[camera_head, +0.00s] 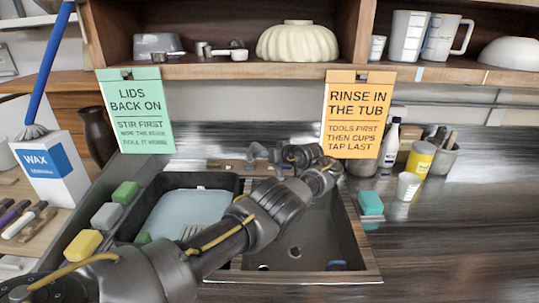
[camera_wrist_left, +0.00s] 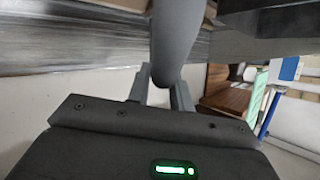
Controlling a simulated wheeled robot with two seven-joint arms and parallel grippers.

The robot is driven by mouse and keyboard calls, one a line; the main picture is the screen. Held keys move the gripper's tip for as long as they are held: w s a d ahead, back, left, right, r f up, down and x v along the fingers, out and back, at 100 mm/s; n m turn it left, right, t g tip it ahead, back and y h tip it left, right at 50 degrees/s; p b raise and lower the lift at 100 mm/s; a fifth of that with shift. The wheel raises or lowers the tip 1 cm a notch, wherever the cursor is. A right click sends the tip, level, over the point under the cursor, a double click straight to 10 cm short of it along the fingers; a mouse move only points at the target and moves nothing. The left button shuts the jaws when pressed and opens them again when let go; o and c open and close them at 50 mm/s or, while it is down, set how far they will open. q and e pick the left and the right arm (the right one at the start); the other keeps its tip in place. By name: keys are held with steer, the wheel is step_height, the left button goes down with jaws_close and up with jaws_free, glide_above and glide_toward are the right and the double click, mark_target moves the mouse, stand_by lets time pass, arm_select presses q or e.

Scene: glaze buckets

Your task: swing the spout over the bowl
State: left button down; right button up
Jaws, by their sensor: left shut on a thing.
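The grey tap spout (camera_head: 256,152) stands at the back of the sink, in front of the wall. In the left wrist view the spout (camera_wrist_left: 172,45) lies between my two fingers. My left gripper (camera_wrist_left: 158,92) is shut on it. In the head view my left gripper (camera_head: 283,157) is at the tap, partly hidden by my own wrist. The right sink bowl (camera_head: 315,240) is dark, with a drain hole in its floor. The left bowl holds a black tub (camera_head: 228,181) with a pale blue surface inside; my forearm covers part of both. My right gripper is not in view.
Green, grey and yellow sponges (camera_head: 106,215) line the left edge. A teal sponge (camera_head: 370,203) and a white cup (camera_head: 408,186) sit right of the sink. Two hanging signs, green (camera_head: 136,110) and orange (camera_head: 358,112), flank the tap. The right counter (camera_head: 460,240) is mostly clear.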

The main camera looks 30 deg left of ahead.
arm_select(q)
steer(key=shift+a+r, duration=0.15)
steer(key=c, duration=1.3)
jaws_free()
steer(key=shift+o, duration=0.2)
steer(key=shift+d, duration=0.2)
